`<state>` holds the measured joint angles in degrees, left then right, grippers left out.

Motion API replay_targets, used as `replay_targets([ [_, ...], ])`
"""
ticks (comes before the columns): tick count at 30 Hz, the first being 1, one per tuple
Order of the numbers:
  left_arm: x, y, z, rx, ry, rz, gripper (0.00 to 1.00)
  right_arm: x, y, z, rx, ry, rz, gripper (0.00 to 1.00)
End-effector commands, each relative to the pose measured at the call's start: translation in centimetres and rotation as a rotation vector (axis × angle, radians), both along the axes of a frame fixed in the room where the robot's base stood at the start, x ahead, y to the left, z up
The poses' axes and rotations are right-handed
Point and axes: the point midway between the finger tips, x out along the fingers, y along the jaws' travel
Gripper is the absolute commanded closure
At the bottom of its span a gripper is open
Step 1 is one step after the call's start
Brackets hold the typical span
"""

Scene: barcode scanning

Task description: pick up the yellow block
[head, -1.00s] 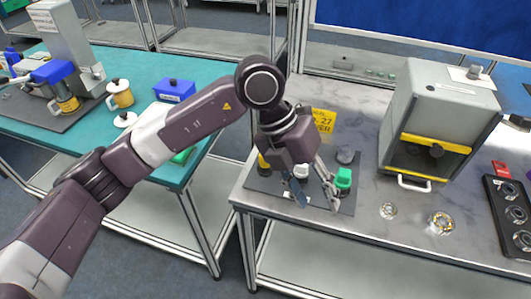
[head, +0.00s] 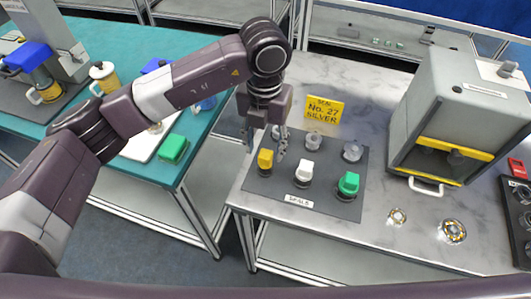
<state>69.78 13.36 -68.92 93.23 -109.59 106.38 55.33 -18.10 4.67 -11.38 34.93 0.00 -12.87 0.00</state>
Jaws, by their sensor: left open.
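The yellow block (head: 265,158) stands at the left front of a dark grey mat (head: 325,202) on the right-hand table, on what looks like a dark round base. My left gripper (head: 265,146) points down over the mat's left side, close to the yellow block. Its fingers are open and spread, one toward each side of the block, with nothing held between them. I cannot tell whether they touch it. My right gripper is not in view.
A white block (head: 303,171) and a green block (head: 348,184) stand right of the yellow one. Clear or silver pieces (head: 352,151) stand behind them. A yellow sign (head: 324,109) reads "No. 27 SILVER". A grey machine (head: 457,115) stands at the right.

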Motion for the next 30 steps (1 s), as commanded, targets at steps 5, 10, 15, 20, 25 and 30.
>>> replay_targets([
  [5,-0.2,-0.2,-2.3,0.001,0.004,0.003,0.56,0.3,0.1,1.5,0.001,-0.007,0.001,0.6],
  [10,-0.2,-0.2,-3.2,-0.001,0.0,0.0,0.56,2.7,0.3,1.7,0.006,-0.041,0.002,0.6],
  [15,-0.2,-0.2,-3.2,-0.001,0.0,0.0,0.59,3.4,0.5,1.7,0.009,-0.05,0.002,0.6],
  [20,-0.2,-0.2,-3.2,-0.001,0.0,0.001,0.76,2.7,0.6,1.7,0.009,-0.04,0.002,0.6],
  [25,-0.2,-0.2,-3.2,-0.001,0.0,0.001,0.95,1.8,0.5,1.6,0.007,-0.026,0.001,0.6],
  [30,-0.2,-0.2,-3.2,-0.001,0.0,0.001,1.0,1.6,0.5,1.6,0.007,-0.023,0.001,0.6],
])
